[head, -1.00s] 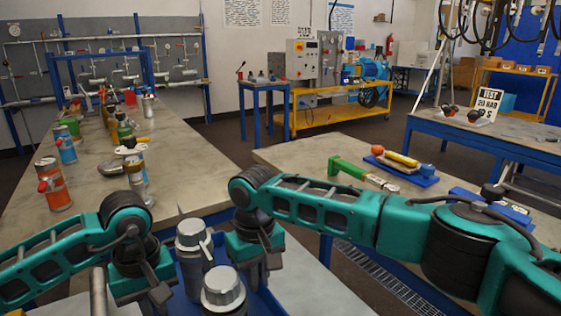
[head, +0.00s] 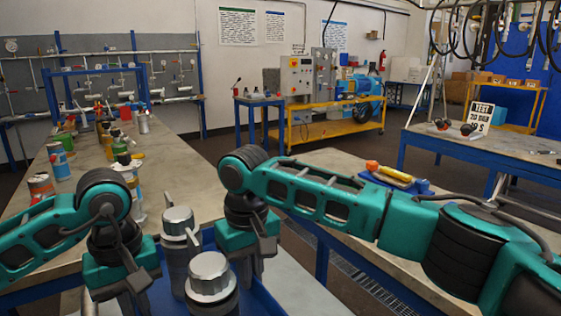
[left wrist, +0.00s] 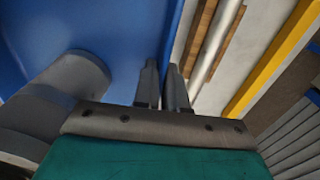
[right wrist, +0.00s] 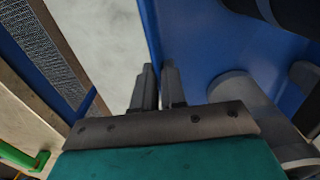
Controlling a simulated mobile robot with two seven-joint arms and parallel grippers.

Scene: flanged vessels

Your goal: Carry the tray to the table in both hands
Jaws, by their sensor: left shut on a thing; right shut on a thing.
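The blue tray (head: 266,303) is in front of me, low in the head view, and most of it is hidden by the arms and its load. Two grey capped vessels stand upright on it, a farther one (head: 177,240) and a nearer one (head: 210,280). My left gripper (head: 135,303) is shut on the tray's left side wall; its fingers (left wrist: 163,88) show in the left wrist view. My right gripper (head: 245,275) is shut on the tray's right side wall, as its fingers (right wrist: 158,88) show in the right wrist view. The tray floor (left wrist: 120,45) looks bare beside the vessels.
A long bench (head: 180,160) at left holds several cans and fittings. A table (head: 340,165) at right carries a blue plate with a yellow part (head: 394,173). A table with a sign (head: 465,140) stands farther right. Dark floor is open between the bench and the yellow cart (head: 320,130).

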